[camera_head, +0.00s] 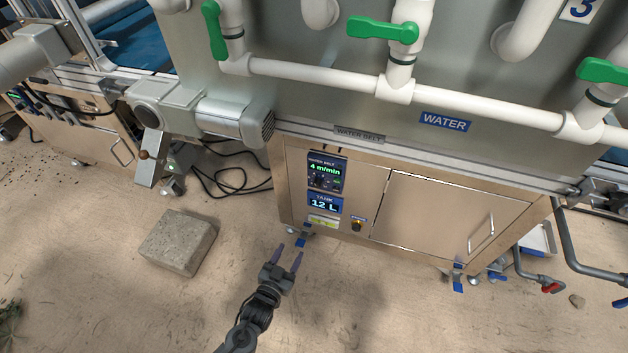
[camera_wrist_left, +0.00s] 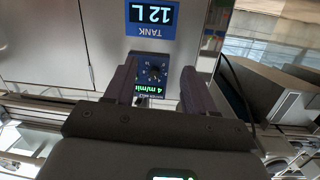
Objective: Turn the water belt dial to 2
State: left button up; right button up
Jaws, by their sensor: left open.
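The water belt panel (camera_head: 327,173) is on the steel cabinet front, with a green display reading 4 m/min. Its small black dial (camera_head: 318,181) sits just below the display; its setting is too small to read. In the left wrist view the dial (camera_wrist_left: 155,73) appears upside down, with white marks around it. My left gripper (camera_head: 289,250) is open and empty, in front of and below the panel in the head view. In the left wrist view its fingers (camera_wrist_left: 158,66) frame the dial left and right, apart from it. My right gripper is not in view.
A concrete block (camera_head: 178,242) lies on the floor at left. White pipes (camera_head: 300,70) with green valve handles (camera_head: 383,30) run above the cabinet.

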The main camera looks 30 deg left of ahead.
pick_arm(q)
jog(key=w+r+p, duration=0.3)
jog(key=w+r, duration=0.2)
jog(key=t, duration=0.1)
send_near(316, 186)
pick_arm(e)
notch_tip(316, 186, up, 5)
pick_arm(q)
jog(key=w+b, duration=0.1)
jog(key=w, duration=0.1)
jog(key=w+b, duration=0.1)
jog(key=w, duration=0.1)
jog(key=w+b, duration=0.2)
jog(key=w, duration=0.1)
jog(key=shift+a+f, duration=0.3)
jog(key=shift+f, duration=0.1)
jog(key=shift+w+a+r+b, duration=0.1)
jog(key=shift+w+b, duration=0.25)
jog(key=shift+w, duration=0.25)
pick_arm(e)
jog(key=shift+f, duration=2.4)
pick_arm(q)
grip_shut()
